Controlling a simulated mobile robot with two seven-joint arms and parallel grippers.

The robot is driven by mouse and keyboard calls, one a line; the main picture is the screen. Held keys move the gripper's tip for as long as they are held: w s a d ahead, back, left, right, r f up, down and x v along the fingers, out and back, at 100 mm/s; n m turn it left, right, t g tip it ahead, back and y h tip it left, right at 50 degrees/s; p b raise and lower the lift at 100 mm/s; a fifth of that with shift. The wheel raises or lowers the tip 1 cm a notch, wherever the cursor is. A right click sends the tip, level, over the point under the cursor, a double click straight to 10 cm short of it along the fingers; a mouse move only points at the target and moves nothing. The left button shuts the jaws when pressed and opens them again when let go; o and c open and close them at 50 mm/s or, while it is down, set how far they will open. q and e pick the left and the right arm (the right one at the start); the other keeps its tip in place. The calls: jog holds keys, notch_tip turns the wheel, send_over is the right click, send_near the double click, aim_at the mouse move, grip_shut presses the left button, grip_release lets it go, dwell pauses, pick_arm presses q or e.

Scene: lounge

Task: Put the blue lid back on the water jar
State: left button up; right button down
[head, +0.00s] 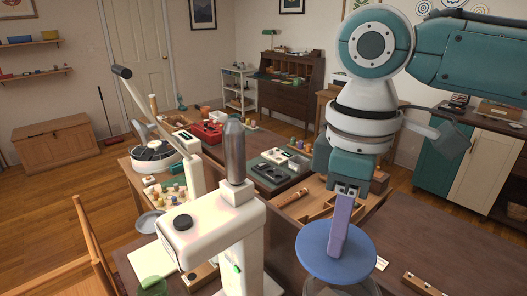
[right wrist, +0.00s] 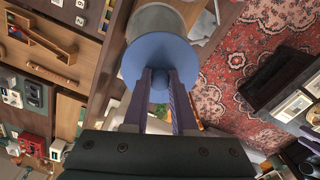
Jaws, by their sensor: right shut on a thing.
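The blue lid (head: 318,257) is a round disc held by my right gripper (head: 342,228). The gripper points down with purple fingers shut on the middle of the lid. In the right wrist view the lid (right wrist: 140,58) sits between the fingertips (right wrist: 160,80). A pale grey, clear-looking jar (head: 345,290) shows just under the lid at the bottom edge of the head view. In the right wrist view the jar (right wrist: 158,19) is partly covered by the lid. I cannot tell whether lid and jar touch. My left gripper is not in view.
A compartmented wooden tray (head: 318,200) lies behind the lid. A white, upright body with a grey cylinder stands close at left of the lid. Dark tabletop (head: 430,245) to the right is mostly clear. A red patterned rug (right wrist: 230,65) lies on the floor.

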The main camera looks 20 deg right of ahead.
aim_at(351, 265)
jog(key=n+p, duration=0.1)
jog(key=s+d+n+p, duration=0.1)
jog(key=shift+d+r+p, duration=0.25)
jog(key=shift+d+p, duration=0.05)
jog(key=shift+d+f+n+p, duration=0.2)
jog(key=shift+d+n+p, duration=0.05)
jog(key=shift+n+p, duration=0.15)
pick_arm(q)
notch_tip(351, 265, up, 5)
pick_arm(e)
jog(key=shift+s+d+f+n, duration=0.1)
jog(key=shift+f+n, duration=0.2)
jog(key=shift+f+b, duration=3.05)
jog(key=shift+b, duration=0.65)
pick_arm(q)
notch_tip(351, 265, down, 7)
pick_arm(e)
jog(key=shift+r, duration=0.1)
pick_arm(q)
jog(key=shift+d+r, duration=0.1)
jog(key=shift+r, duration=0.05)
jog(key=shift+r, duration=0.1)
pick_arm(e)
jog(key=shift+f, duration=0.2)
pick_arm(q)
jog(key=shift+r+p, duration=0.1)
jog(key=shift+p, duration=0.25)
